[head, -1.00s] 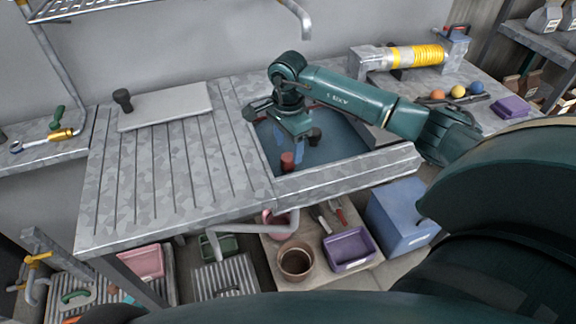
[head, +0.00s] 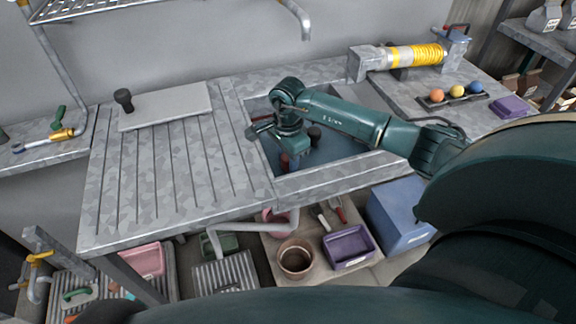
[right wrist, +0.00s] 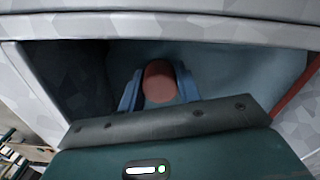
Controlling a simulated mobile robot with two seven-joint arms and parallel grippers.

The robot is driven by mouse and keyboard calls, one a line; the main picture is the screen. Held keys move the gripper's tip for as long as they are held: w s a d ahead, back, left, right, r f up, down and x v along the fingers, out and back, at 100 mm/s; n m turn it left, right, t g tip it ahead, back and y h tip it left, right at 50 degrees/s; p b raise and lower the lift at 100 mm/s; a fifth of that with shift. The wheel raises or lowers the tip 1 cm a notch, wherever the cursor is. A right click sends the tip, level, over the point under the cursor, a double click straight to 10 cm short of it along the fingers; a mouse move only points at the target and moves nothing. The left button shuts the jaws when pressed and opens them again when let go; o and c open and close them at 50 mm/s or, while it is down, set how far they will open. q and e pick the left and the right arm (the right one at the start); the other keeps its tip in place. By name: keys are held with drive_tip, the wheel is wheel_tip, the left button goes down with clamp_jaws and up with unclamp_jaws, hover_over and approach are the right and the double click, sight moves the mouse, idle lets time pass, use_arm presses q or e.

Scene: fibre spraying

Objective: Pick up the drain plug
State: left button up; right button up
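The drain plug appears to be the small red upright piece (head: 285,161) in the sink (head: 340,160), partly hidden by my right gripper. In the right wrist view its rounded red top (right wrist: 159,83) shows between my right gripper's two blue fingers (right wrist: 159,90). One finger is on each side and very close to it; I cannot tell whether they touch it. In the head view my right gripper (head: 288,152) is low in the sink, directly over the red piece. My left gripper is not in view.
A dark knob-like thing (head: 315,132) stands in the sink behind my gripper. The sink's front rim (head: 340,178) is close to my right forearm. Several coloured balls (head: 457,91) sit in a holder at the right. The ribbed drainboard (head: 175,170) is mostly clear.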

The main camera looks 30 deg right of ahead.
drive_tip(key=c, duration=0.4)
drive_tip(key=shift+r, duration=0.15)
drive_tip(key=shift+c, duration=0.2)
wheel_tip(320, 180, up, 10)
drive_tip(key=shift+f+b, duration=0.1)
drive_tip(key=shift+b, duration=0.25)
